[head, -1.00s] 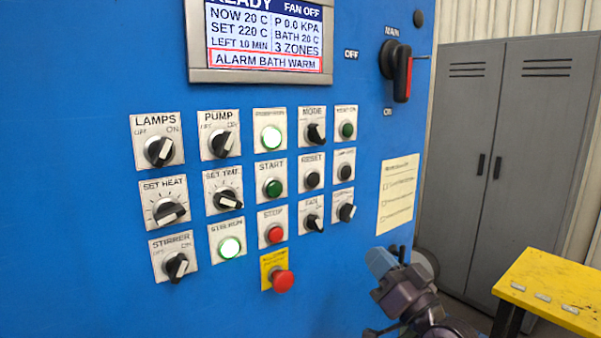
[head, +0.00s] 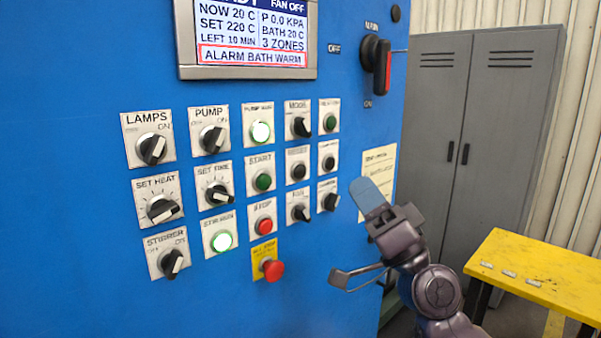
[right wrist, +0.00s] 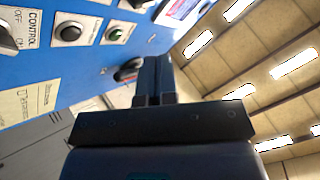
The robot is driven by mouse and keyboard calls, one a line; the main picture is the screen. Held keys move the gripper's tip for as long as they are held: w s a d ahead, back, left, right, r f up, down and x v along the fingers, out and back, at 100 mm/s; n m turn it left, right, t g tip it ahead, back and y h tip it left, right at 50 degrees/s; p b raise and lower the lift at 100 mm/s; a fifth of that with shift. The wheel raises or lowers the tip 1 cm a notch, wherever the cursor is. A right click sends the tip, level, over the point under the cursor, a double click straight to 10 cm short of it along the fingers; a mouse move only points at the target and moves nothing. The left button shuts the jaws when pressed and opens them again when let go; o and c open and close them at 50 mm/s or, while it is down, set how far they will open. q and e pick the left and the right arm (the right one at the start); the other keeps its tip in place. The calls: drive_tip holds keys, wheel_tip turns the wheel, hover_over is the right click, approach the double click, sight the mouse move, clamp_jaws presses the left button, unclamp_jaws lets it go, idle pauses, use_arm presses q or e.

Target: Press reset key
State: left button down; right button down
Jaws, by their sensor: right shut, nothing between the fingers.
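The reset key is a black round button (head: 298,171) on a white plate labelled RESET, in the middle of the blue panel in the head view. My right gripper (head: 368,195) is shut and empty. It is in front of the panel, to the right of and lower than the reset key, over the edge of the paper note. In the right wrist view its shut fingers (right wrist: 153,78) point up past the panel, with a black button and a green button to their left. I cannot tell which of these keys, if any, is the reset key. My left gripper is not in view.
The screen (head: 255,35) reads ALARM BATH WARM. A red stop button (head: 264,226), a red mushroom button (head: 271,269) and several knobs surround the reset key. A main switch (head: 376,65) juts out upper right. A grey cabinet (head: 480,130) and yellow table (head: 540,275) stand at right.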

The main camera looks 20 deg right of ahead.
sight(300, 172)
drive_tip(key=w+a+b, duration=0.1)
drive_tip(key=w+a, duration=0.2)
drive_tip(key=w, duration=0.5)
drive_tip(key=shift+w, duration=0.2)
idle(0.3)
idle(1.1)
idle(0.8)
drive_tip(key=shift+w, duration=0.1)
